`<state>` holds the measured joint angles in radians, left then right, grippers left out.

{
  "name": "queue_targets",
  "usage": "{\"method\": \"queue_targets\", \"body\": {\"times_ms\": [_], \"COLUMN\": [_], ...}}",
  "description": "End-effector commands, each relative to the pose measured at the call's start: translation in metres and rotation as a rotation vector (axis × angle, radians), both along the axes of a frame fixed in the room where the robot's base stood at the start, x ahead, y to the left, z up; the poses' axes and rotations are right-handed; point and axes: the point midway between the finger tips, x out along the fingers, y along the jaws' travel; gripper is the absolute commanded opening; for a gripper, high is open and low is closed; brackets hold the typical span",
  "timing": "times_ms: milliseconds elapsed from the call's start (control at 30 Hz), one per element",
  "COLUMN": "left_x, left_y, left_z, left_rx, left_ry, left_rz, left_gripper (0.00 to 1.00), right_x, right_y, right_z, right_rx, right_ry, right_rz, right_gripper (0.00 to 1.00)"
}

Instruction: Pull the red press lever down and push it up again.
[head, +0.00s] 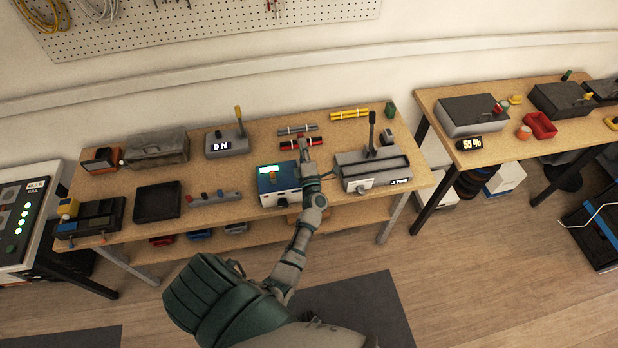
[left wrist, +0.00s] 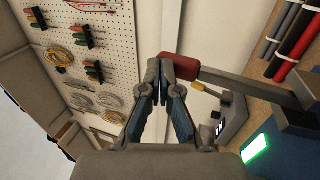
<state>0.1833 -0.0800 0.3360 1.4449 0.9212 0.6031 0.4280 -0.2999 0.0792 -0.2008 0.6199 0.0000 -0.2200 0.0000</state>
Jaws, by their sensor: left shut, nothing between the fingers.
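The red press lever shows in the left wrist view as a red grip (left wrist: 196,71) on a grey bar that runs to the lower right. The bar ends near a blue box (left wrist: 272,150) with a lit green display. The blue box also stands at the table's front in the head view (head: 278,180), where my arm mostly hides the lever. My left gripper (head: 302,147) is shut and empty above the table. In the left wrist view its fingertips (left wrist: 160,69) are right beside the red grip's end; I cannot tell whether they touch. My right gripper is not in view.
A grey box reading DN with a yellow-tipped lever (head: 239,125) stands behind left. A grey unit with a black lever (head: 372,135) stands close to my arm on the right. Red and black rods (head: 300,143) lie behind. A pegboard (head: 210,18) hangs on the wall.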

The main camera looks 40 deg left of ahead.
Motion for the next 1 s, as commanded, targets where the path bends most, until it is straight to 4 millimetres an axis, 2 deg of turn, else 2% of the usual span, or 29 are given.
{"method": "queue_targets", "body": {"times_ms": [300, 1000], "left_x": [0.012, 0.015], "left_y": [0.015, 0.017], "left_z": [0.001, 0.002], "left_rx": [0.001, 0.001], "left_ry": [-0.001, -0.001], "left_rz": [0.001, 0.0], "left_gripper": [0.0, 0.0], "right_x": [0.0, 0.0], "right_y": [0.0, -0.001], "right_z": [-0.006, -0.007], "right_rx": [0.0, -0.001], "right_ry": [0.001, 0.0], "right_rz": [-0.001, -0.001], "right_gripper": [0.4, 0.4]}}
